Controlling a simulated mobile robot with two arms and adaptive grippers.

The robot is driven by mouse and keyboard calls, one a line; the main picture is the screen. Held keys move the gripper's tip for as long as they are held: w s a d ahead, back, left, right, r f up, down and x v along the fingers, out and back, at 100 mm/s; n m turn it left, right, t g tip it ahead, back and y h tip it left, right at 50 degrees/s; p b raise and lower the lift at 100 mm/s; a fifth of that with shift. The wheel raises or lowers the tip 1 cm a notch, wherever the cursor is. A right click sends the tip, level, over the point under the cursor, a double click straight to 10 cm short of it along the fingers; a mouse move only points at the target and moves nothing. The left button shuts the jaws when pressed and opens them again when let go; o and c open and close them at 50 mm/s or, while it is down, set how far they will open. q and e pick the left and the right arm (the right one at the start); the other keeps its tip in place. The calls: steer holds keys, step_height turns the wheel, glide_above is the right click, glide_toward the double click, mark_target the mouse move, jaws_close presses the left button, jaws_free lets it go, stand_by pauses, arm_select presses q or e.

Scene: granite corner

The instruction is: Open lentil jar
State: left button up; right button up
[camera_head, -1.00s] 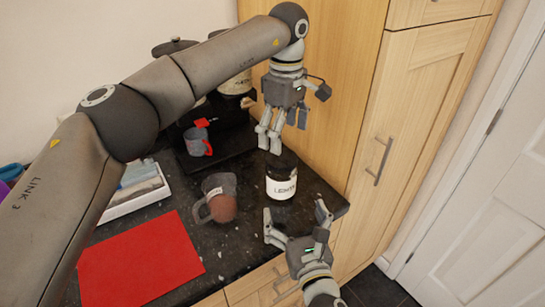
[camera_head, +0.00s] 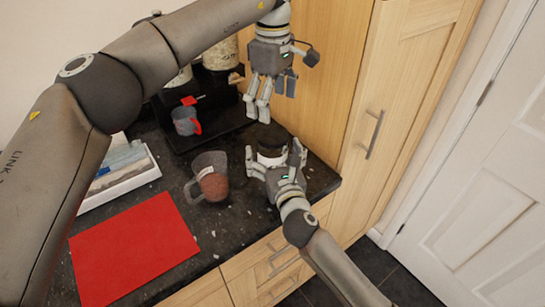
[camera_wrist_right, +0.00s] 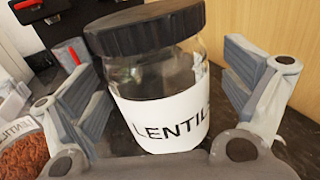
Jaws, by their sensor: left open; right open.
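The lentil jar (camera_head: 272,145) stands upright on the dark granite counter near its right end, with its dark lid on. In the right wrist view the jar (camera_wrist_right: 155,90) shows a white LENTILS label, clear glass and the black lid (camera_wrist_right: 145,30). My right gripper (camera_head: 275,162) is open, with its fingers on either side of the jar; in the right wrist view gaps show between the fingers and the glass. My left gripper (camera_head: 260,112) is open and points down above and slightly left of the lid, apart from it. Part of the jar is hidden behind my right gripper.
A glass jug (camera_head: 212,178) with brown contents stands left of the jar. A grey mug (camera_head: 185,121) with a red handle is farther back. A red mat (camera_head: 135,245) and a white tray (camera_head: 125,185) lie left. A tall wooden cabinet (camera_head: 335,80) is close on the right.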

mark_target(272, 133)
arm_select(q)
steer(key=shift+w, duration=0.15)
arm_select(e)
steer(key=shift+w+a, duration=0.1)
steer(key=shift+w, duration=0.2)
steer(key=c, duration=2.1)
arm_select(q)
steer(key=m, duration=0.6)
steer(key=shift+m, duration=0.3)
steer(key=m, duration=0.6)
arm_select(e)
steer(key=shift+f, duration=0.1)
arm_select(q)
steer(key=shift+f+m, duration=0.4)
steer(key=shift+f, duration=3.65)
